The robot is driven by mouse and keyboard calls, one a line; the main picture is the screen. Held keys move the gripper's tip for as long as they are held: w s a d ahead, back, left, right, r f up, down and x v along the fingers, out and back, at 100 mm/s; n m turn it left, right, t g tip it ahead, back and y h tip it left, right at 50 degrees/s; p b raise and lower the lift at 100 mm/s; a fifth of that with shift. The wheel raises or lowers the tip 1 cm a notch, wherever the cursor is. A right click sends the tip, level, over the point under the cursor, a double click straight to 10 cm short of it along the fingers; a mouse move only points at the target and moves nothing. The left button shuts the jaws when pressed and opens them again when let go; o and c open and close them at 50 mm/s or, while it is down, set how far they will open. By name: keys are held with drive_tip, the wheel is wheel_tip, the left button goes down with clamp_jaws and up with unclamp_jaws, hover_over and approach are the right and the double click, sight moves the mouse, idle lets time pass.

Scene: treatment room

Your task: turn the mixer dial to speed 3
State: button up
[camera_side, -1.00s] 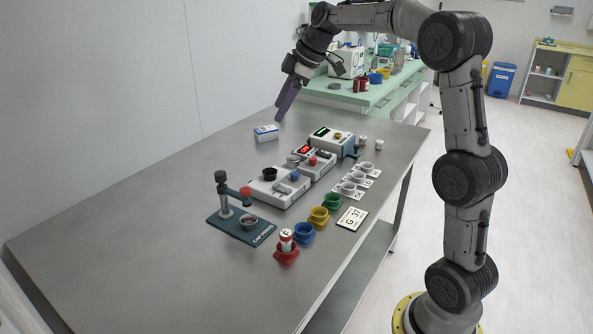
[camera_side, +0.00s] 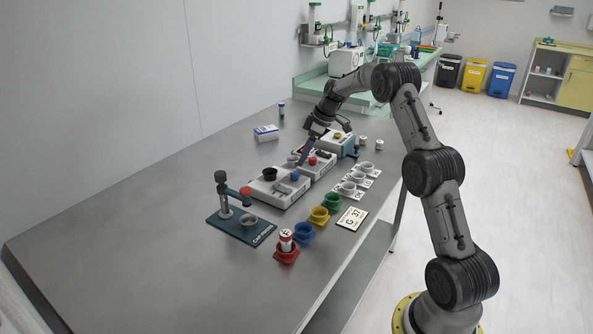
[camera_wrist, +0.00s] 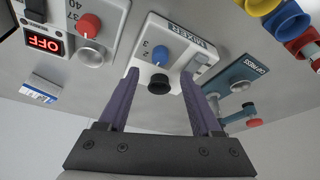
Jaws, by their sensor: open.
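The mixer (camera_side: 280,190) is a white box in the middle of the table, with a black cup and a blue dial (camera_side: 295,176) on top. In the wrist view the box is labelled MIXER (camera_wrist: 188,33), and the blue dial (camera_wrist: 160,56) has the marks 2 and 3 to its left. I cannot tell which mark the dial points to. The black cup (camera_wrist: 160,84) shows just below the dial there. My gripper (camera_side: 301,164) points down above and beside the dial. Its purple fingers (camera_wrist: 160,73) are open and empty, apart on either side of the cup in the wrist view.
A heater-like unit with a red knob (camera_wrist: 89,25) and an OFF display stands beside the mixer. A dark blue cap press (camera_side: 240,225) stands on the other side. Coloured cups (camera_side: 303,233) line the front. The table's left part is clear.

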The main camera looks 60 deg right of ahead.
sight(295, 173)
drive_tip(key=x, duration=0.7)
drive_tip(key=shift+r, duration=0.1)
clamp_jaws()
